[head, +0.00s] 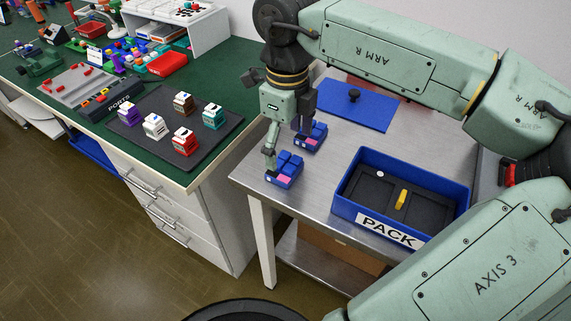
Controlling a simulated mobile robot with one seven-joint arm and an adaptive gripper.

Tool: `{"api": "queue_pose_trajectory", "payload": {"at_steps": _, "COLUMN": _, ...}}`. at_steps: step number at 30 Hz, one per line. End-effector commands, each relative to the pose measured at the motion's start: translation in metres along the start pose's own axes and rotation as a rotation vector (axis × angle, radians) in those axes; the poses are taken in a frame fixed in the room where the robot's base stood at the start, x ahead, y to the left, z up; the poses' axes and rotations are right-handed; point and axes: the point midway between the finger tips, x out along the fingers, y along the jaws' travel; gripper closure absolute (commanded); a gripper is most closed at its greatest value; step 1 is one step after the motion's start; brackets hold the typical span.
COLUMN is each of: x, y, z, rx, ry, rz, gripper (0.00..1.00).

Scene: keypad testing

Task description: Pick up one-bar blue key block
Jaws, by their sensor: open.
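Two blue key blocks with pink patches stand on the metal table. The nearer blue block (285,170) is by the table's front left corner, and the farther blue block (314,138) is behind it to the right. I cannot make out bar marks on either, so I cannot tell which is the one-bar block. My gripper (288,138) points down with its fingers apart and nothing visibly held. One fingertip is close to the nearer block and the other finger overlaps the farther block in the picture. I cannot tell whether either touches.
A blue bin labelled PACK (345,210) with dark inserts and a yellow piece stands on the right. A blue lidlike panel (350,108) lies behind. On the green bench, a dark mat (165,104) holds several coloured key blocks. My arm crosses the upper right.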

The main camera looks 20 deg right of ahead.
Motion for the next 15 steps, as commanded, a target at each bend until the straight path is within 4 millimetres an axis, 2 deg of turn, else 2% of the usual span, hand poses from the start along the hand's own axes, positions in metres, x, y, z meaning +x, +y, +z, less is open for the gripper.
{"api": "queue_pose_trajectory", "payload": {"at_steps": 5, "x": 0.014, "y": 0.004, "z": 0.001, "rx": -0.002, "ry": 0.0, "rz": 0.002, "gripper": 0.17}}
{"api": "queue_pose_trajectory", "payload": {"at_steps": 12, "x": 0.048, "y": 0.006, "z": 0.002, "rx": -0.001, "ry": -0.001, "rz": 0.003, "gripper": 0.17}}
{"api": "queue_pose_trajectory", "payload": {"at_steps": 15, "x": 0.054, "y": 0.006, "z": 0.001, "rx": -0.002, "ry": -0.001, "rz": 0.0, "gripper": 0.17}}
